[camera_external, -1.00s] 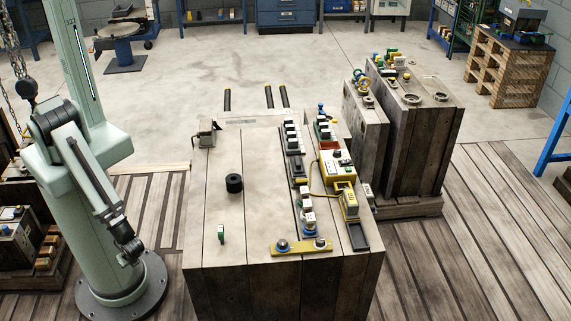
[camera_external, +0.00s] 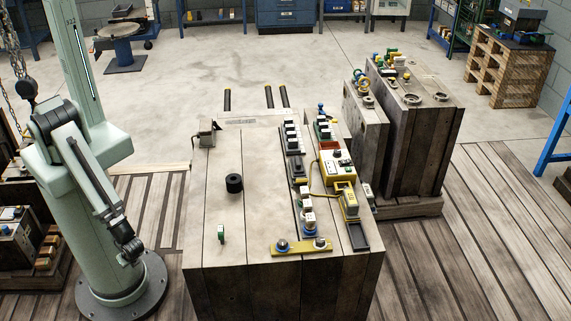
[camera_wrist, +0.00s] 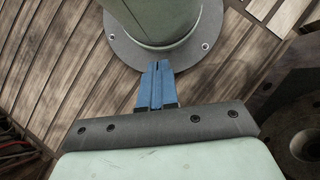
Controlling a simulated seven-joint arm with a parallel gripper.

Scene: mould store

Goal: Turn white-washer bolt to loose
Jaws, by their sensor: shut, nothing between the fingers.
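A yellow plate (camera_external: 301,248) lies near the front edge of the wooden block, in the external view. Two bolts stand on it. The left bolt (camera_external: 282,245) has a blue washer. The right bolt (camera_external: 320,243) has a pale, whitish ring under a dark head; how far it is turned is too small to tell. My gripper's blue fingers (camera_wrist: 156,87) are together and empty in the wrist view, pointing toward my round base flange. No bolt shows in that view.
The block top (camera_external: 225,150) also carries a black knob (camera_external: 234,183), a small green part (camera_external: 221,233), a grey clamp (camera_external: 206,133) and a yellow box (camera_external: 338,163) among rows of fittings. Its left half is mostly bare. A second wooden block (camera_external: 420,130) stands behind right.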

